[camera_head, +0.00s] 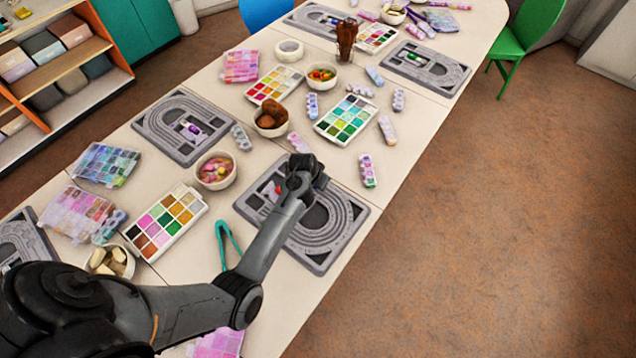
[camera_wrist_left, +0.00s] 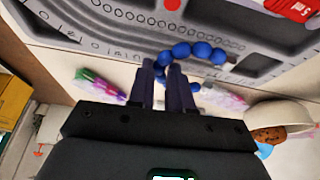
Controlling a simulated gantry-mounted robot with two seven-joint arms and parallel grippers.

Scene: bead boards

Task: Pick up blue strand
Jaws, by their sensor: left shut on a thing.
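The blue strand (camera_wrist_left: 201,50) is a short curved string of round blue beads. In the left wrist view it runs out to the right from between the fingertips of my left gripper (camera_wrist_left: 163,68), over the grey bead board (camera_wrist_left: 75,28). The fingers are nearly together and shut on the strand. In the head view my left wrist is above the grey bead board (camera_head: 318,256) at the near middle of the table. There my arm hides the fingertips and the strand. My right gripper is not in view.
A red-labelled vial (camera_wrist_left: 292,7) lies on the board. A bowl of brown pieces (camera_head: 271,119) and a bowl of pink pieces (camera_head: 216,170) stand beyond my wrist. A teal tool (camera_head: 229,240) lies left of my forearm.

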